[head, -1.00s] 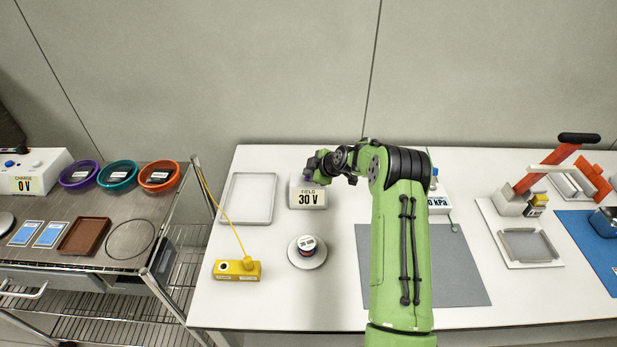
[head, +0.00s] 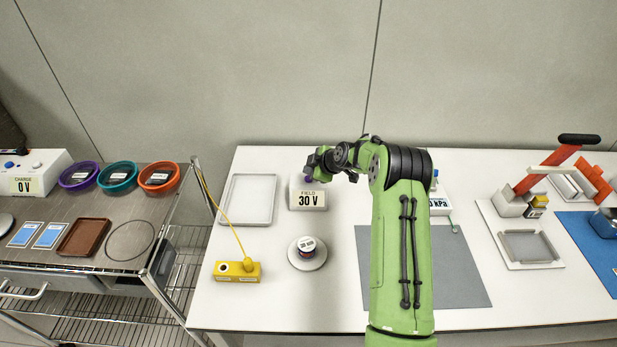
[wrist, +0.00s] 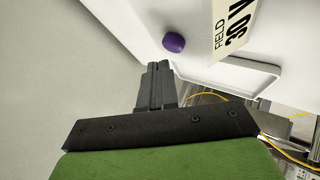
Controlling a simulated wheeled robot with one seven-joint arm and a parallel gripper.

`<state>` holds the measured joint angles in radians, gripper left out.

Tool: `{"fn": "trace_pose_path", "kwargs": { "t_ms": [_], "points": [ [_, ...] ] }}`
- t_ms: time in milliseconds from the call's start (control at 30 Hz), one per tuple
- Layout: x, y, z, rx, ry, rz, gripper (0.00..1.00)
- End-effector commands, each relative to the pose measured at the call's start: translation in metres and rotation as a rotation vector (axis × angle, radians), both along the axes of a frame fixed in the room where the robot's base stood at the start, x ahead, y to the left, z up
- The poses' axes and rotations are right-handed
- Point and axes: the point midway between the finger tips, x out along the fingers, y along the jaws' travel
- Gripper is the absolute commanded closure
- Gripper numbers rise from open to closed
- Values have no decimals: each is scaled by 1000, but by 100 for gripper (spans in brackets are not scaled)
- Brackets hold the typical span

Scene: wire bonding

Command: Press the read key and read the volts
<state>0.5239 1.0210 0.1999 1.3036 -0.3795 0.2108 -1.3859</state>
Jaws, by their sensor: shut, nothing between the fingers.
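A white field meter (head: 309,201) stands on the white table. Its display, marked FIELD, reads 30 V, and the reading also shows on the meter in the wrist view (wrist: 250,15). A purple round key (wrist: 174,42) sits on the meter's top, beside the display. It shows as a small purple spot in the head view (head: 308,179). My gripper (wrist: 158,68) is shut and empty. Its fingertips are close to the key, with a small gap seen between them in the wrist view. In the head view my gripper (head: 316,166) is over the meter's back part.
A grey tray (head: 249,198) lies left of the meter. A round stand (head: 306,264) with a labelled spool is in front, beside a yellow block (head: 237,271) with a yellow cord. A kPa gauge (head: 440,203) is right, partly behind my arm. A cart with bowls stands left.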

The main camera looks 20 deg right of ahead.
Motion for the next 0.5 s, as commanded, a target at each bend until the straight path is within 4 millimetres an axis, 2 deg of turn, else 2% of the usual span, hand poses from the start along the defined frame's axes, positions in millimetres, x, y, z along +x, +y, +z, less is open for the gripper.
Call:
{"fn": "trace_pose_path", "kwargs": {
  "t_ms": [267, 500],
  "points": [
    [0, 0, 1, 0, 0, 0, 100],
    [0, 0, 21, -1, -1, 0, 100]
  ]
}}
